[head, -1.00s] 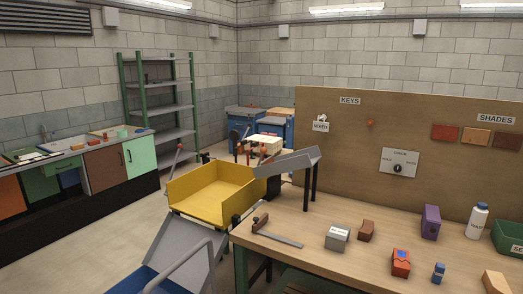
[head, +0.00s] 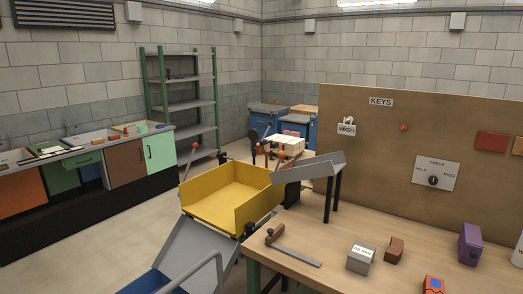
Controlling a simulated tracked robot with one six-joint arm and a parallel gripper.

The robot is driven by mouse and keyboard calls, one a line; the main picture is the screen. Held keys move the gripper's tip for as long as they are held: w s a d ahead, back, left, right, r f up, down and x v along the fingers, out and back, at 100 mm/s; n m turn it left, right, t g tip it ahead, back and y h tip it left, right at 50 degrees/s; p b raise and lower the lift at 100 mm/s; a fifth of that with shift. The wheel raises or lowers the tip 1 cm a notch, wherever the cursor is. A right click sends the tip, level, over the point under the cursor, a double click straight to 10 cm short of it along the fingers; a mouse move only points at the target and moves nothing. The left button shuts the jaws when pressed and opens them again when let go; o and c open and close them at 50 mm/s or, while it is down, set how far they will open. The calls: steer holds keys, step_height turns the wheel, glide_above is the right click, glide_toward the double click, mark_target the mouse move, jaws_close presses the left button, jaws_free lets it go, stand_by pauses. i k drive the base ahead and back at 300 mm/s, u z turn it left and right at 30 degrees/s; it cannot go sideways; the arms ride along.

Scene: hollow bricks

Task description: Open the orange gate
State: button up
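No gate that is clearly orange can be made out. Small orange-red parts (head: 254,134) show on dark fittings behind the yellow tray (head: 228,196), too small to tell what they are. A grey sloping chute (head: 308,167) on dark legs stands at the back left of the workbench, its lower end near the tray's right side. A grey ramp (head: 199,249) slopes down from the tray's front edge towards a blue surface. My gripper is not in view.
The wooden workbench (head: 300,240) carries a clamp-like tool (head: 292,246), a grey box (head: 360,258), a brown block (head: 393,250) and a purple block (head: 470,244). Left are cabinets with an orange door (head: 20,190). Floor between is clear.

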mark_target(282, 155)
steer(key=u, duration=0.65)
steer(key=i, duration=1.15)
steer(key=u, duration=0.35)
